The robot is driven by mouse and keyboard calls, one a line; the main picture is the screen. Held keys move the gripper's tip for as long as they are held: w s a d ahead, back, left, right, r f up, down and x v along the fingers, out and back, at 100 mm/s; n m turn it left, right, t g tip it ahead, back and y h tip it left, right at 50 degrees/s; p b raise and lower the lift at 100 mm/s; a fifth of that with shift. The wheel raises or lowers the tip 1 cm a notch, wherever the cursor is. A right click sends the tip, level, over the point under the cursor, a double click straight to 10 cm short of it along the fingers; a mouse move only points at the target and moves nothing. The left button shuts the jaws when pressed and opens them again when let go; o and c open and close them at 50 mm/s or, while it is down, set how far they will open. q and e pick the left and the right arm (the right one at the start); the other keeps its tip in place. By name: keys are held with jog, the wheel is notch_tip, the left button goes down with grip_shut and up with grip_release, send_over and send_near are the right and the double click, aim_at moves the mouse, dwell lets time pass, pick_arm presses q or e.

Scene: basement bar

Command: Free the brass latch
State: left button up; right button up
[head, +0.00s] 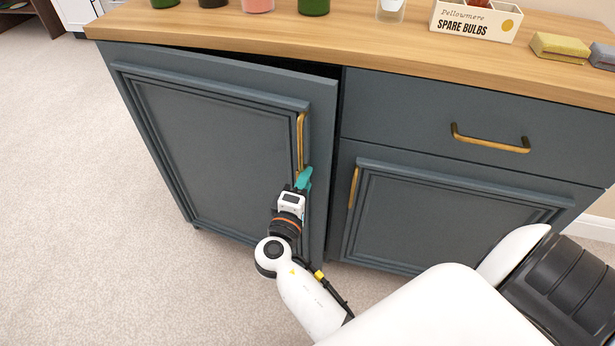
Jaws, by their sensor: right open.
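The blue-grey cabinet's left door (215,150) stands slightly ajar, with a dark gap along its top and right edge. A vertical brass handle (301,132) is on this door near its right edge. My right gripper (304,179), with teal fingertips, is open at the lower end of that handle. I cannot tell whether the handle's lower end lies between the fingers, as the gripper covers it. No separate brass latch can be made out. My left gripper is not in view.
The right door (450,220), with its brass handle (353,187), and the drawer (420,120) with a brass pull (490,139) look shut. Bottles, a spare bulbs box (475,20) and a yellow sponge (559,47) stand on the wooden top (370,55). Carpet (80,170) at left is clear.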

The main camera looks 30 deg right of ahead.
jog(key=shift+h, duration=0.3)
jog(key=shift+s+a+r, duration=0.3)
jog(key=shift+s+a, duration=0.3)
jog(key=shift+a, duration=0.2)
jog(key=shift+s+a+r, duration=0.3)
jog(key=shift+s+a, duration=0.3)
jog(key=shift+a, duration=0.2)
jog(key=shift+c, duration=0.3)
jog(key=shift+o, duration=1.3)
jog(key=shift+s+a, duration=0.15)
jog(key=shift+s, duration=0.15)
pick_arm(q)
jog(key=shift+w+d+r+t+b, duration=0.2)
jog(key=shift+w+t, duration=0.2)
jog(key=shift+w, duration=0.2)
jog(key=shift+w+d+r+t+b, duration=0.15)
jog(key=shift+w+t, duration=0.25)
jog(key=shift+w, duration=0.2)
pick_arm(e)
jog(key=shift+v, duration=1.65)
jog(key=shift+s+f, duration=0.1)
jog(key=shift+f, duration=0.05)
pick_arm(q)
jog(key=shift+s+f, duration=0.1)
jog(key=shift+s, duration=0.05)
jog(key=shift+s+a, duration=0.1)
